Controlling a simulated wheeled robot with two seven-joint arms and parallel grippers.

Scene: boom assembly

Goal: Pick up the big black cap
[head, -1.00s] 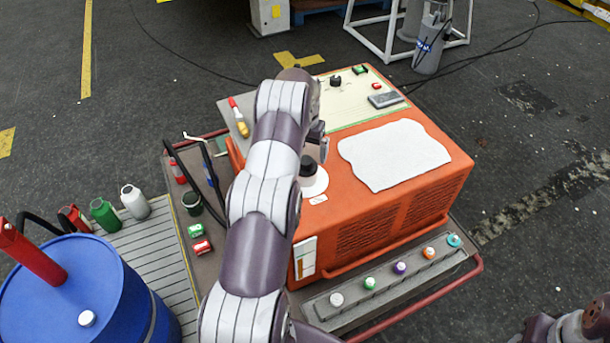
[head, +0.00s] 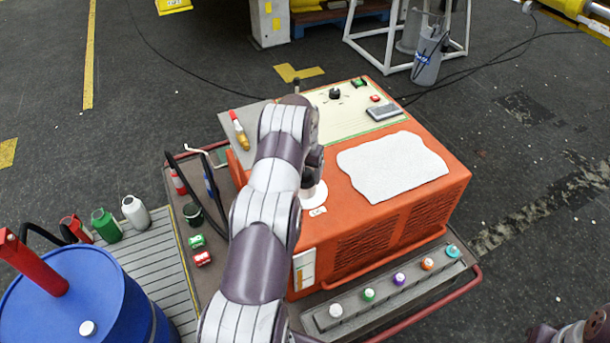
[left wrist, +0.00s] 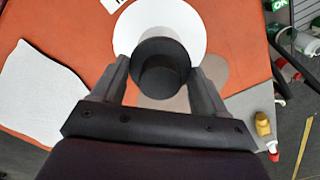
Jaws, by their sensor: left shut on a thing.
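The big black cap (left wrist: 162,62) shows in the left wrist view as a round dark piece in front of a white disc. My left gripper (left wrist: 160,78) has one finger on each side of it and is shut on it. In the head view my left arm reaches over the orange machine, and the gripper is mostly hidden behind the arm above the white disc (head: 316,196). I cannot tell whether the cap still touches the disc.
The orange machine (head: 385,219) carries a white sheet (head: 392,166) and a control panel (head: 345,103). A strip with several coloured caps (head: 370,294) runs along its front. A blue barrel (head: 60,290), a green bottle (head: 106,223) and a white bottle (head: 135,211) stand at the left.

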